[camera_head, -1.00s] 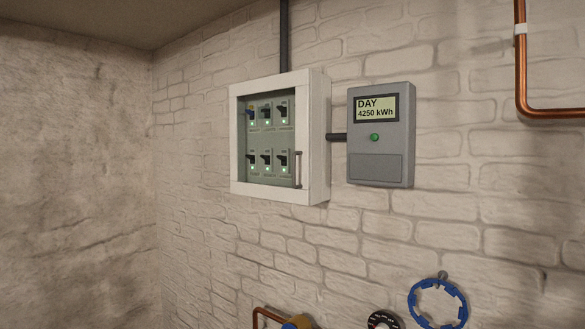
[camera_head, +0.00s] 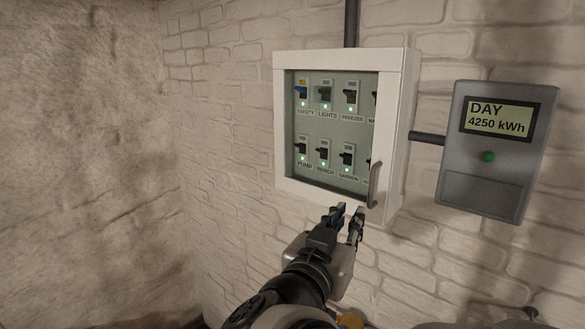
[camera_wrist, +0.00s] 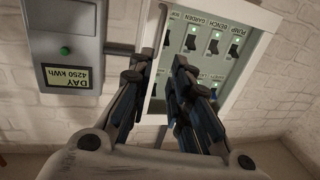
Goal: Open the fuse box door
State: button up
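The fuse box (camera_head: 397,110) is a white box on the brick wall, with a window showing two rows of switches with green lights. Its door looks closed. A dark upright handle (camera_head: 374,186) is at the lower right of the door. My gripper (camera_head: 349,210) is just below and left of the handle, at the box's lower edge in the head view. Its two fingers are apart and nothing shows held between them. In the wrist view, the open gripper (camera_wrist: 160,62) points at the fuse box (camera_wrist: 254,62), which appears upside down; I cannot tell whether a finger touches the handle.
A grey meter (camera_head: 480,187) reading "DAY 4250 kWh" is on the wall right of the box, joined by a dark pipe (camera_head: 426,137). A dark conduit (camera_head: 352,24) runs up from the box. Bare wall lies to the left.

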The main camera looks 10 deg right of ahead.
aim_at(371, 187)
jog(key=x, duration=1.7)
jog(key=shift+w+d, duration=0.15)
jog(key=shift+d, duration=0.15)
jog(key=shift+c, duration=0.3)
grip_shut()
